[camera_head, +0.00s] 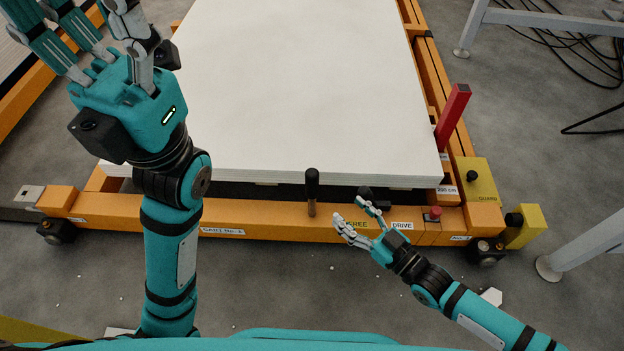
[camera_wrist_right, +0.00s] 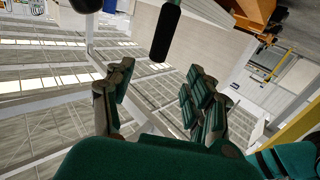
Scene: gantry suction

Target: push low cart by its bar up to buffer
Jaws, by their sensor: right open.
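The low cart's orange frame (camera_head: 270,220) lies ahead, with a label reading "CART No." on its near bar. A large white slab stack (camera_head: 300,80) rests on it. A black upright handle (camera_head: 312,185) stands at the near bar; a black grip also shows in the wrist view (camera_wrist_right: 165,32). Contact cannot be told. My left gripper (camera_head: 100,32) is raised over the cart's left side, fingers spread and empty. I cannot identify the buffer.
A red post (camera_head: 453,115) rises at the cart's right side. A yellow guard block (camera_head: 478,180) and a red button (camera_head: 434,213) are at its near right corner. Grey legs (camera_head: 590,245) stand at right, and black cables (camera_head: 580,50) lie beyond.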

